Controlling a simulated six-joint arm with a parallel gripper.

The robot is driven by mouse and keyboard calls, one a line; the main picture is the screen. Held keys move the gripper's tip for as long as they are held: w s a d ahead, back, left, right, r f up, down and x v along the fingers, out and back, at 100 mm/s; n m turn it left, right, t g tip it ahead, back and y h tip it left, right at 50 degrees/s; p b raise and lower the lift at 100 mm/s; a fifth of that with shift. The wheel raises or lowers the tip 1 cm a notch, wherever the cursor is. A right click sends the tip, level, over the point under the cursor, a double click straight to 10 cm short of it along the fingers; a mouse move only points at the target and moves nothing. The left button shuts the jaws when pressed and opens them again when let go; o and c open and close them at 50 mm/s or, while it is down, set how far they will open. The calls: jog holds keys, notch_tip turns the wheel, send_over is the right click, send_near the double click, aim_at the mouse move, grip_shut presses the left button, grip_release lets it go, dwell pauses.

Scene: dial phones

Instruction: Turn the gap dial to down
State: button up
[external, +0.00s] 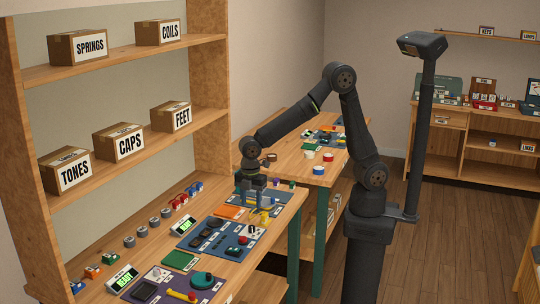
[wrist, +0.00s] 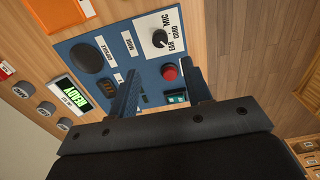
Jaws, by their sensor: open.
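A black dial (wrist: 159,38) sits on a white plate marked EAR, CORD and MIC, on a blue panel (wrist: 125,50). The same panel lies on the bench in the external view (external: 218,250). I cannot read a "gap" label on any dial. My gripper (wrist: 163,82) is open and empty, its two fingers apart over the near part of the panel. In the external view my gripper (external: 252,203) hangs low over the bench. The fingers and gripper body hide part of the panel.
A red button (wrist: 170,72) and a black round dome (wrist: 92,58) stand on the panel near the fingers. A READY display (wrist: 68,95) and a row of grey knobs (external: 154,222) lie to the left. Shelves with labelled boxes (external: 123,143) rise behind the bench.

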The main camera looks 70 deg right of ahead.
aim_at(157, 271)
jog(key=w+a+r+n+t+y, duration=0.1)
jog(key=w+a+n+t+y, duration=0.15)
jog(key=w+n, duration=0.4)
jog(key=w+a+r+n+t+y, duration=0.1)
jog(key=w+a+n+t, duration=0.25)
jog(key=w, duration=0.55)
jog(key=w+a+r+n+t+y, duration=0.1)
jog(key=w+a+n+t+y, duration=0.1)
jog(key=w+a+n+t, duration=0.45)
jog(key=w+a+n+g+y, duration=0.1)
jog(key=a+n+g+y, duration=0.55)
jog(key=n, duration=0.45)
jog(key=s+f+n+g, duration=0.1)
jog(key=f+n+g, duration=0.1)
jog(key=s+f+n+g+y, duration=0.1)
jog(key=s+f+n+g, duration=0.1)
jog(key=f+n, duration=0.1)
jog(key=s+f+n+g, duration=0.2)
jog(key=n, duration=0.1)
jog(key=shift+s+a+f+n, duration=0.2)
jog(key=shift+a+f+n, duration=0.05)
jog(key=shift+a+f, duration=0.25)
jog(key=shift+f, duration=0.05)
jog(key=x, duration=1.7)
jog(key=shift+a+r, duration=0.2)
jog(key=shift+r, duration=0.1)
